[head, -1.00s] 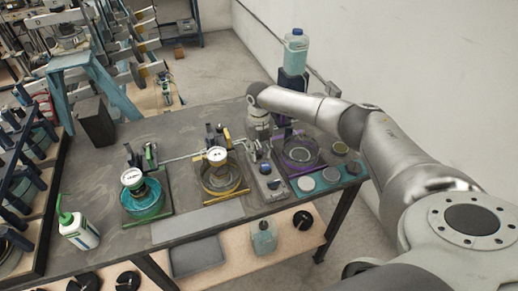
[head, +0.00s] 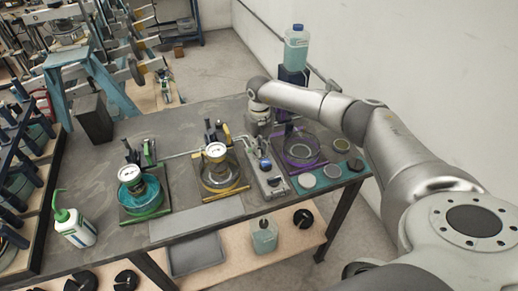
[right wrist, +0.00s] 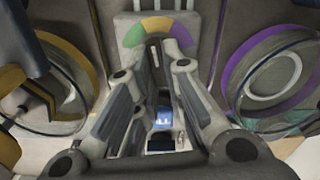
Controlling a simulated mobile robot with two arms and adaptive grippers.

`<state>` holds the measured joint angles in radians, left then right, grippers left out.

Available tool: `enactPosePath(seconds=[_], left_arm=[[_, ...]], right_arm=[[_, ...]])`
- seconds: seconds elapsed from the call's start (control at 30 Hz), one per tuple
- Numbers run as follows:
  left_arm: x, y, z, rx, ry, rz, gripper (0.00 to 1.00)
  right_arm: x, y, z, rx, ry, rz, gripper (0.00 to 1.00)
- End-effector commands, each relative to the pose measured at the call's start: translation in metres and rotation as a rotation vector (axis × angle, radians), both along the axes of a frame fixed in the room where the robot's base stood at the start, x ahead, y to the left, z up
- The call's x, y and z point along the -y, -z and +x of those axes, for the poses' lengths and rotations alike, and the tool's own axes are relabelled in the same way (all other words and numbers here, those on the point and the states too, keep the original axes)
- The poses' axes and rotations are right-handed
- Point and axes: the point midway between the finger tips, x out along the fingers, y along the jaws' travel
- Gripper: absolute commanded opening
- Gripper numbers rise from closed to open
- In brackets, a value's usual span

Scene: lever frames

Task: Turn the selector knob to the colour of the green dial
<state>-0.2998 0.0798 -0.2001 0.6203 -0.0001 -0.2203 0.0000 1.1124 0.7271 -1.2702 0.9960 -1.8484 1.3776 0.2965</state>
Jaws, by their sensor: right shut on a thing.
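The grey selector box (head: 272,184) stands in the middle of the table, with a blue round part on top. My right gripper (head: 258,128) is at its far end, shut on the selector knob, which the fingers mostly hide. Which colour the knob points at is not clear. The green dial (head: 130,174), a white-faced gauge in a teal bowl on a green-edged base, stands to the left. My left gripper is not in view.
A white-faced gauge (head: 215,151) over a yellow-edged base stands left of the box. A purple-rimmed bowl (head: 301,150) is to the right, also in the right wrist view (right wrist: 270,75). A green-capped bottle (head: 76,228) stands front left. The grey mat (head: 196,217) is bare.

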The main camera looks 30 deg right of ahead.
Motion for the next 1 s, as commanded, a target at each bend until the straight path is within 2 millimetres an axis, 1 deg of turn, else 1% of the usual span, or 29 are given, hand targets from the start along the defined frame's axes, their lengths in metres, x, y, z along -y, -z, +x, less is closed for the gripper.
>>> enactPosePath(seconds=[0.03, 0.1, 0.5, 0.7, 1.0], left_arm=[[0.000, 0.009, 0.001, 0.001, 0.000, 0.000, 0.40], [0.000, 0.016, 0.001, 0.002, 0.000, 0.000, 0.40], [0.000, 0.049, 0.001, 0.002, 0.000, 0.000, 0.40], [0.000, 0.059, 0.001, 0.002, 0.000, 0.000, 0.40], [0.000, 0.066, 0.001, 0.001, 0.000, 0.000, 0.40]], right_arm=[[0.001, 0.004, 0.001, 0.002, -0.037, 0.000, 0.00], [0.001, 0.004, 0.001, 0.002, -0.098, 0.000, 0.00], [0.004, 0.003, 0.001, 0.003, -0.445, -0.001, 0.00], [0.005, 0.001, 0.002, 0.004, -0.571, 0.000, 0.00], [0.005, 0.000, 0.002, 0.003, -0.671, 0.001, 0.00]])
